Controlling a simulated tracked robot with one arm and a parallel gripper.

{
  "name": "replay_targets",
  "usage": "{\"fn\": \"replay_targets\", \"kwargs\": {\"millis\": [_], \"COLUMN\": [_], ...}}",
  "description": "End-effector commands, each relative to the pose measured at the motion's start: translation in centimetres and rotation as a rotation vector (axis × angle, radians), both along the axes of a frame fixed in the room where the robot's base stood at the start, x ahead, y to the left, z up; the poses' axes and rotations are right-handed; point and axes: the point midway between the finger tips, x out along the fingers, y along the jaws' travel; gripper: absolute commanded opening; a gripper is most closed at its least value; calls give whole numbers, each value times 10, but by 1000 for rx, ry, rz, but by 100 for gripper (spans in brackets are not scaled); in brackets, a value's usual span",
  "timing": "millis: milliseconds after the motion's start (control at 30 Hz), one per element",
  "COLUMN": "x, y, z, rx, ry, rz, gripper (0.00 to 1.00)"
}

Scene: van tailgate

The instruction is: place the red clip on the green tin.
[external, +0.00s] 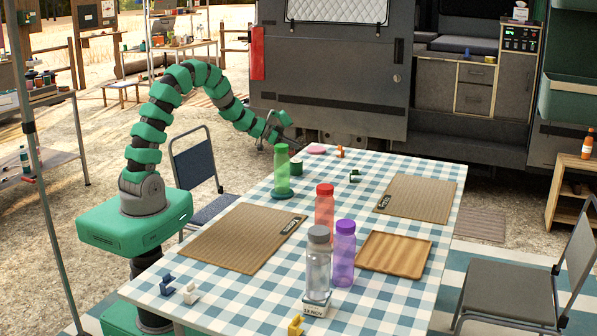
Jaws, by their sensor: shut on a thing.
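My gripper (283,142) is at the far left edge of the table, above table height, just behind the top of the green bottle. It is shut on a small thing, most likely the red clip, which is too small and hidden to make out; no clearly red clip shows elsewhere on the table. The green tin (296,162) is a short, dark green can, standing just right of the green bottle (281,172). My gripper is above it and slightly left, apart from it.
Red (324,212), purple (344,254) and grey-capped (318,265) bottles stand nearer. Mats and a wooden tray (393,253) lie flat. A chair (197,165) stands left.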

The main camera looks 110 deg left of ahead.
Motion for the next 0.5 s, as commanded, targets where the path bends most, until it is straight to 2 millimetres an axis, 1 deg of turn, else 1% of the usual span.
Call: {"fn": "replay_targets", "kwargs": {"millis": [33,100,200,433,467,500], "x": [5,10,14,19,20,20], "y": [8,17,24,33,34,34], "z": [-1,-2,-4,-3,-5,-12], "rx": [3,3,-1,2,2,1], "ry": [-1,-1,1,1,0,0], "rz": [-1,0,1,1,1,2], "gripper": [0,0,0,0,0,0]}}
